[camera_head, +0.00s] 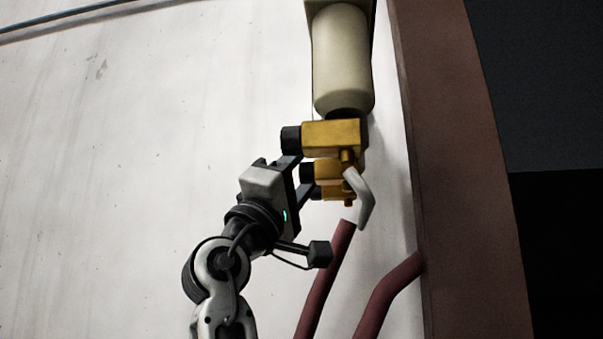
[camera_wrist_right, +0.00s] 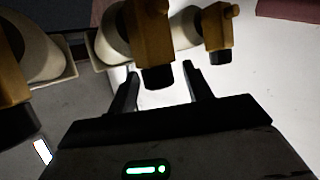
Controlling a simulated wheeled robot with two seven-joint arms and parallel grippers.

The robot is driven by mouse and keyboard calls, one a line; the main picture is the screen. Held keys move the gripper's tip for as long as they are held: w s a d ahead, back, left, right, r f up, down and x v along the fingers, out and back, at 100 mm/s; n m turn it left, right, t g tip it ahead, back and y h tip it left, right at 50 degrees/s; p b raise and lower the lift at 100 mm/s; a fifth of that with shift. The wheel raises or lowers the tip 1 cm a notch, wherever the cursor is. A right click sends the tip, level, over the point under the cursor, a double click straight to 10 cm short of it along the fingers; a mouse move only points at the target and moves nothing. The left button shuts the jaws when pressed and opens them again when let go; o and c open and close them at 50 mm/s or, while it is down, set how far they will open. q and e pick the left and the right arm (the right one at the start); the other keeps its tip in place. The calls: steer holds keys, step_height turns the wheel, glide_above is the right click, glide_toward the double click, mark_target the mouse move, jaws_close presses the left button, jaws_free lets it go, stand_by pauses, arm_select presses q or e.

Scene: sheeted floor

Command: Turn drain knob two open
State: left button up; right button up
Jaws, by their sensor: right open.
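Several yellow valve blocks with black knobs show in the head view: an upper block (camera_head: 335,134) with its knob (camera_head: 291,139), and a lower block (camera_head: 334,171) with its knob (camera_head: 307,173) partly behind it. A third knob (camera_head: 316,193) peeks out below. My right gripper (camera_head: 302,174) is open, its fingers pointing at the knobs from the lower left. In the right wrist view, the middle block's black knob (camera_wrist_right: 158,77) appears between the open fingertips of my right gripper (camera_wrist_right: 160,80). Contact cannot be told. No numbers mark the knobs. My left gripper is not in view.
A cream cylinder (camera_head: 341,60) hangs above the upper block. A grey bent pipe (camera_head: 362,198) and dark red pipes (camera_head: 328,278) lie below the blocks. A brown post (camera_head: 455,150) stands to the right. The pale sheeted area at left is clear.

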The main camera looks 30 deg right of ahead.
steer(key=c, duration=1)
steer(key=shift+o, duration=0.2)
